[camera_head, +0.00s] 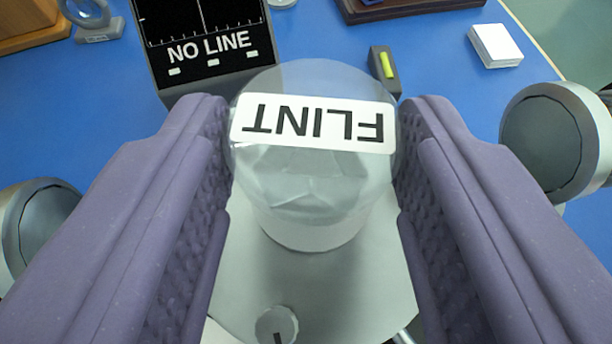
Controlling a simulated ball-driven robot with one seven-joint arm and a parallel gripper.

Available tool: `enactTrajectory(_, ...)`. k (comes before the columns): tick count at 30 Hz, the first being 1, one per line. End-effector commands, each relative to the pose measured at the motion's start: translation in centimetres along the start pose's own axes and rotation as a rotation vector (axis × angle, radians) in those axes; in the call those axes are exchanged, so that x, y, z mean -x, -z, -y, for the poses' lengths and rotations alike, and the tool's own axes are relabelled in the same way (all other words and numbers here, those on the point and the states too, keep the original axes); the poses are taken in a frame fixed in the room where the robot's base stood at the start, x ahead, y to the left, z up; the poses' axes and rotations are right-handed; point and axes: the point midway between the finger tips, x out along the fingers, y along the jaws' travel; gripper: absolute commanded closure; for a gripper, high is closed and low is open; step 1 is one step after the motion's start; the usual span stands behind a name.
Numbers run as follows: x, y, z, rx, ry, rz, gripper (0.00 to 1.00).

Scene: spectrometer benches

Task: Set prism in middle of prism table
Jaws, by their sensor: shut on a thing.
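The prism (312,185) is a clear, see-through piece with a white label reading FLINT, upside down in the picture. My gripper (314,150) is shut on it, one purple padded finger on each side. The prism table (245,270) is a pale grey round plate below and around the prism's lower end. The prism appears over the plate's far part. I cannot tell whether its base touches the plate. A small clear knob or post (277,325) stands at the plate's near part.
A black display (205,45) reading NO LINE stands behind on the blue bench. Grey cylindrical tubes flank the table at left (40,215) and right (555,135). A small dark block with a yellow-green vial (385,68) and a white card stack (495,45) lie behind.

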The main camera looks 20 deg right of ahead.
Motion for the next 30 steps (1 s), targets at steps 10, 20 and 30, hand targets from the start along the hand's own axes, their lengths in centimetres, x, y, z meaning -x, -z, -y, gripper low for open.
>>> enactTrajectory(10, -0.1, -0.2, 0.0, 0.001, 0.000, 0.000, 0.25)
enactTrajectory(20, -0.1, -0.2, 0.0, 0.000, 0.000, 0.000, 0.25)
enactTrajectory(30, 4.5, 0.4, -0.2, 0.001, -0.004, 0.001, 0.25)
